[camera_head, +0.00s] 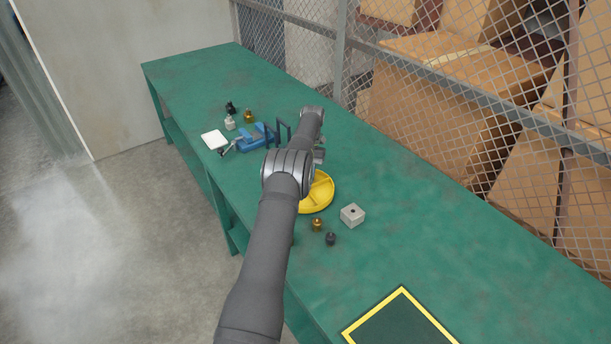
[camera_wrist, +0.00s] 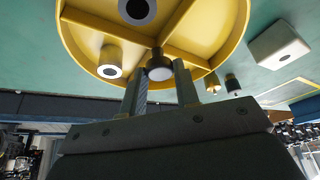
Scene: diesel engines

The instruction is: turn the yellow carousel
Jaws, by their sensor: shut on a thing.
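The yellow carousel (camera_head: 320,196) is a round, shallow tray with dividers, partly hidden behind my arm in the head view. It fills the top of the wrist view (camera_wrist: 205,28). My gripper (camera_wrist: 163,72) is over the carousel, with one finger on each side of a short, round, grey-topped post (camera_wrist: 159,68). It is shut on this post, which stands near where the dividers meet. The fingertips are hard to see in the head view.
A pale holed block (camera_head: 352,215), a brass part (camera_head: 317,224) and a dark part (camera_head: 330,239) stand close to the carousel on the green bench (camera_head: 450,240). A blue tool (camera_head: 255,140), a white square (camera_head: 214,140) and small parts lie beyond. A mesh fence borders the bench.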

